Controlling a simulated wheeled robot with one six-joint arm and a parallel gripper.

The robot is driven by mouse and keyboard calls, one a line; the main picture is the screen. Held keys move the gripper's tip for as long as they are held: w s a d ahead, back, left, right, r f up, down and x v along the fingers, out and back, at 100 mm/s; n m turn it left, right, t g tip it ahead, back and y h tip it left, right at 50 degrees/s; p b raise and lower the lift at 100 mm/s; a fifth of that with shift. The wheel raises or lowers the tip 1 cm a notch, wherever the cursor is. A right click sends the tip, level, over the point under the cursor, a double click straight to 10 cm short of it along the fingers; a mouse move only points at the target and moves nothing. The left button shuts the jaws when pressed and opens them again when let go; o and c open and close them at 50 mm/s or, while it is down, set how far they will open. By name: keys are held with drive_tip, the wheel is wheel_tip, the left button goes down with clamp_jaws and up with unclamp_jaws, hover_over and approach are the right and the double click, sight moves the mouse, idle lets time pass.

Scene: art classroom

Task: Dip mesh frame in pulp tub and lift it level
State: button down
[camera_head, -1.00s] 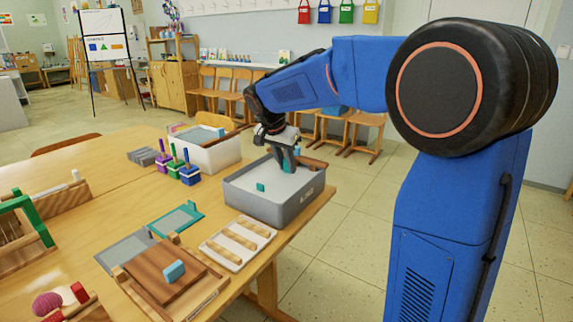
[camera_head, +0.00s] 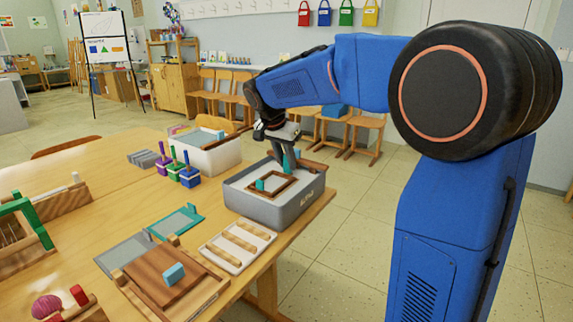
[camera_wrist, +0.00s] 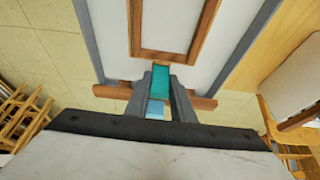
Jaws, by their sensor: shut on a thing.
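The mesh frame (camera_head: 286,189) is a brown wooden rectangle with teal tabs. It shows in the grey pulp tub (camera_head: 296,212), over the pale pulp and roughly level. I cannot tell whether it is clear of the pulp. My gripper (camera_head: 288,163) is at the frame's far side, shut on its teal handle. In the wrist view, the teal handle (camera_wrist: 160,82) sits between my fingers (camera_wrist: 160,98), and the frame's wooden edge (camera_wrist: 164,56) lies just beyond. Its mesh is hard to make out against the white pulp.
A brown wooden bar (camera_wrist: 203,103) lies across the tub's rim by my fingers. A white tub (camera_head: 212,158) stands behind. A white tray of wooden rollers (camera_head: 212,252), a teal-edged screen (camera_head: 176,223) and a wooden press board (camera_head: 150,272) lie in front on the table.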

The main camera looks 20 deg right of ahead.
drive_tip(key=shift+r, duration=2.5)
drive_tip(key=shift+r, duration=2.55)
